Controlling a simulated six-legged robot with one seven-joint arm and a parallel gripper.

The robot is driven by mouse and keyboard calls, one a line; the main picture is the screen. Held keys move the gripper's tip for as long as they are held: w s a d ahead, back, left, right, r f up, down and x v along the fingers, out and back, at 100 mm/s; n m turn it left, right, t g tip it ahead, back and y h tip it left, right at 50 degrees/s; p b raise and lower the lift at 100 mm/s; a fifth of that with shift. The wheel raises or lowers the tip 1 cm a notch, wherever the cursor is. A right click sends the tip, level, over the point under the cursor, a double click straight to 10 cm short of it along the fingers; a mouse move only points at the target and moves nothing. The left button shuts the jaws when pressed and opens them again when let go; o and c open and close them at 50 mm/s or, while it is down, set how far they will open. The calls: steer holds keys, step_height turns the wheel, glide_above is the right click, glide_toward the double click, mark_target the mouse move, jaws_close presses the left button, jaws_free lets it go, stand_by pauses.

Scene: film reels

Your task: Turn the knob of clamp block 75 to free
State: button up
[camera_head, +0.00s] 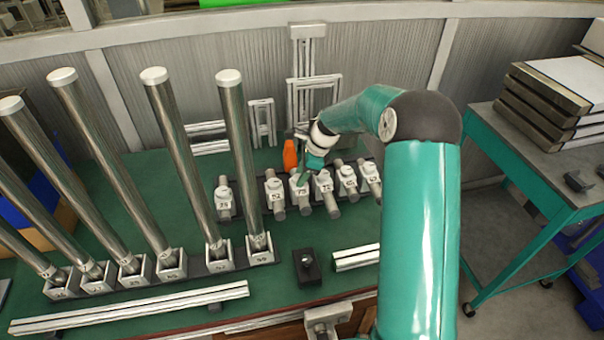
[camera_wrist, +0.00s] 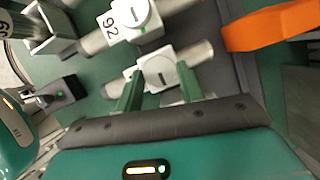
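Clamp block 75 (camera_head: 300,190) is a small white block with a round knob on top and a grey cylinder through it. It is third from the left in a row on the green table. My gripper (camera_head: 303,172) is low over block 75. In the wrist view, the green fingers of my gripper (camera_wrist: 158,78) are apart, one on each side of the knob. I cannot tell whether they touch it.
Clamp block 92 (camera_head: 274,190) is close on the left, another block (camera_head: 323,184) close on the right. An orange object (camera_head: 290,156) stands just behind. Tall steel posts (camera_head: 238,150) rise at left. A small black block with a knob (camera_head: 307,267) lies in front.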

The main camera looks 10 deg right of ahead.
steer(key=c, duration=0.4)
